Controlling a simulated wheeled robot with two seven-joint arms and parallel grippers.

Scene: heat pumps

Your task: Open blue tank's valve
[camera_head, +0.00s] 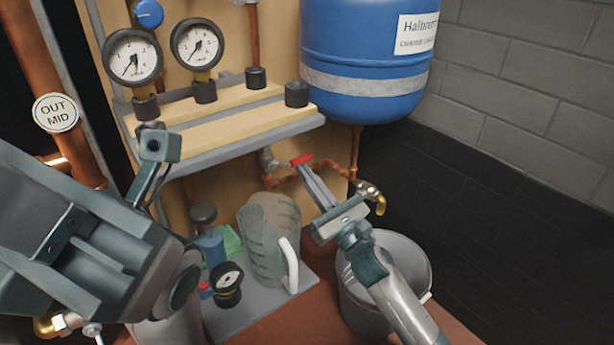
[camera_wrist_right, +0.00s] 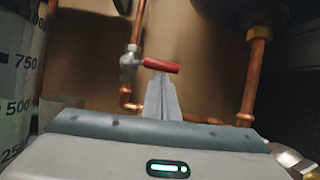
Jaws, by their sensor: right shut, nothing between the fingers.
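The blue tank (camera_head: 365,60) hangs at the upper right of the head view, with a copper pipe running down from its bottom. The valve's red handle (camera_head: 301,160) is on the copper pipework below the shelf; it also shows in the right wrist view (camera_wrist_right: 162,66), lying about crosswise on a silver valve body (camera_wrist_right: 129,62). My right gripper (camera_head: 307,174) is shut and empty, its fingertips just in front of and below the red handle; whether they touch it I cannot tell. My left gripper (camera_head: 158,147) is at the left, before the shelf, its finger opening unclear.
Two pressure gauges (camera_head: 133,57) stand above the wooden shelf (camera_head: 210,130). A grey bucket (camera_head: 415,260) stands under a brass tap (camera_head: 374,196), beneath my right arm. A transparent jug (camera_head: 265,245) and small gauge (camera_head: 227,280) are lower centre. A brick wall (camera_head: 530,70) bounds the right.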

